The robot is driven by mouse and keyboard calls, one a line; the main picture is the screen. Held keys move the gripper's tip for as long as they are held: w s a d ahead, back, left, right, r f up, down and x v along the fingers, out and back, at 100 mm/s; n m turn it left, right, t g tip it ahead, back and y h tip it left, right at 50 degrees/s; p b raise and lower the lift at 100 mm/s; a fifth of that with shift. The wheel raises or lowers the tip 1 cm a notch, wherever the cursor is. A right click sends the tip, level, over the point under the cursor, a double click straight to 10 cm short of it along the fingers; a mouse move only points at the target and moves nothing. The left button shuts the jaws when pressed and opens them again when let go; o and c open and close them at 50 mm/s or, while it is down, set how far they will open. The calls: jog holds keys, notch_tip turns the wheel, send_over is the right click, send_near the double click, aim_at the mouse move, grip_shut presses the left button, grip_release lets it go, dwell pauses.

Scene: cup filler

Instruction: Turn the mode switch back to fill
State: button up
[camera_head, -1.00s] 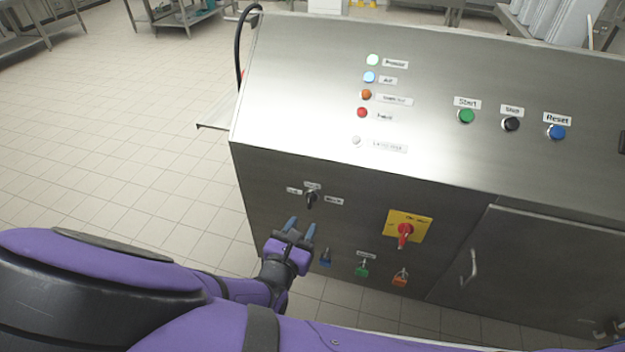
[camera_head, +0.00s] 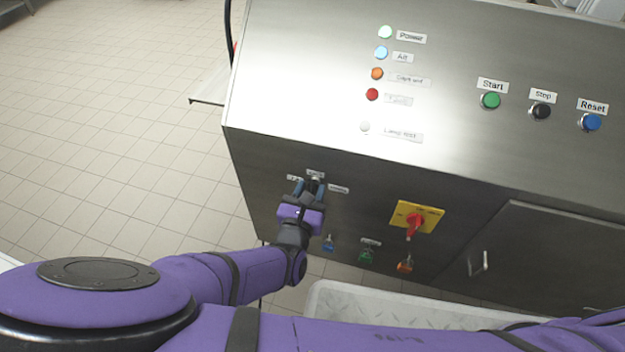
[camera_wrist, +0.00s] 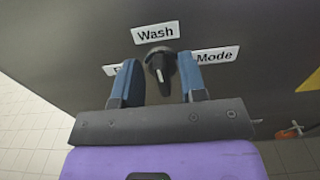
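The mode switch (camera_wrist: 160,70) is a black rotary knob on the grey panel front. In the wrist view a white "Wash" label (camera_wrist: 156,32) sits above it and a "Mode" label (camera_wrist: 216,55) to its right. A label at its left is mostly hidden by a finger. The knob's light line points down and slightly right. My gripper (camera_wrist: 158,86) is open, with one blue finger on each side of the knob and gaps between. In the head view my gripper (camera_head: 309,188) is at the switch (camera_head: 314,184), which it partly covers.
A red rotary handle on a yellow plate (camera_head: 416,217) is right of the switch. Start (camera_head: 490,101), Stop (camera_head: 540,111) and Reset (camera_head: 591,122) buttons are on the sloped top. Open floor lies left.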

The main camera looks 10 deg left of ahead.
jog(key=shift+w, duration=0.2)
grip_shut()
